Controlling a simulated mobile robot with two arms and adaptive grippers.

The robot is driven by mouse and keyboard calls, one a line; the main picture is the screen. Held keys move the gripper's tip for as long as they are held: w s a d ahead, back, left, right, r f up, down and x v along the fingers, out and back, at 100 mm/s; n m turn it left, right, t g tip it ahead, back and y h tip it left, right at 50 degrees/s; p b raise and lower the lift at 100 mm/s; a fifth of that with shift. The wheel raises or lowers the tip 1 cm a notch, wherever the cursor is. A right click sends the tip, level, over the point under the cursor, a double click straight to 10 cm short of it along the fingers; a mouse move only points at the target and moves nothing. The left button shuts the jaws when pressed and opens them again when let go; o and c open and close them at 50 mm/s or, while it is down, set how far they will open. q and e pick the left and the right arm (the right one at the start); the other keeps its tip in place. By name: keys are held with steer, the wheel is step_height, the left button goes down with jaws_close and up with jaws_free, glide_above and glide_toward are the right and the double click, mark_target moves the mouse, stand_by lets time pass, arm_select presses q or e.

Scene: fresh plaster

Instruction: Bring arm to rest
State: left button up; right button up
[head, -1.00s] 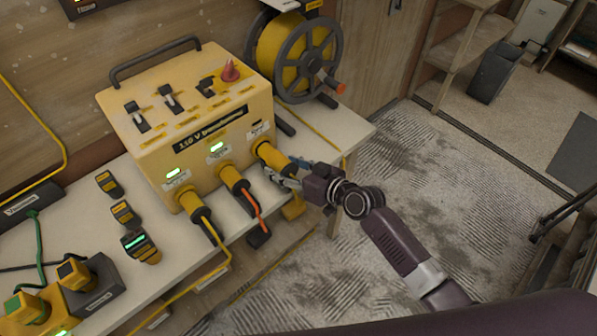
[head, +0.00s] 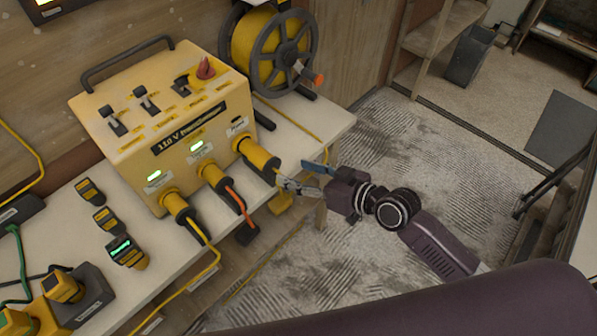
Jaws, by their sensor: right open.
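My right gripper (head: 302,178) is open and empty, just to the right of the front of the yellow 110 V transformer (head: 160,135). Its fingers point left toward a yellow plug (head: 258,155) in the transformer's right socket, with a small gap between them. The rest of my right arm (head: 430,245) reaches down to the lower right over the floor. My left gripper is out of the picture.
The transformer stands on a pale bench (head: 325,118) with two more plugged cables, a yellow cable reel (head: 265,50) and several small yellow devices (head: 125,250). Patterned floor (head: 400,140) to the right is open. A grey bin (head: 470,55) stands farther back.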

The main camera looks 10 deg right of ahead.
steer(key=s+d+f+m+g+h+b, duration=0.1)
steer(key=s+d+f+h, duration=0.3)
steer(key=f, duration=0.7)
steer(key=s+d+f+m+g+b, duration=0.15)
steer(key=d+f, duration=0.35)
steer(key=f, duration=0.7)
steer(key=s+d+f+m+g+h, duration=0.1)
steer(key=s+d+f+h, duration=0.3)
steer(key=f, duration=0.7)
steer(key=s+f+g+b, duration=0.1)
steer(key=s+f+g, duration=0.1)
steer(key=s+f, duration=0.5)
steer(key=s+d+f+g+b, duration=0.1)
steer(key=s+f, duration=0.5)
steer(key=s, duration=0.9)
steer(key=s+f+g+h, duration=0.1)
steer(key=s+f+g, duration=0.1)
steer(key=s+f, duration=0.5)
steer(key=s, duration=0.4)
steer(key=shift+s+d+f+g+b, duration=0.25)
steer(key=shift+d+f+g+b, duration=0.1)
steer(key=shift+d+b, duration=0.05)
steer(key=shift+n, duration=0.25)
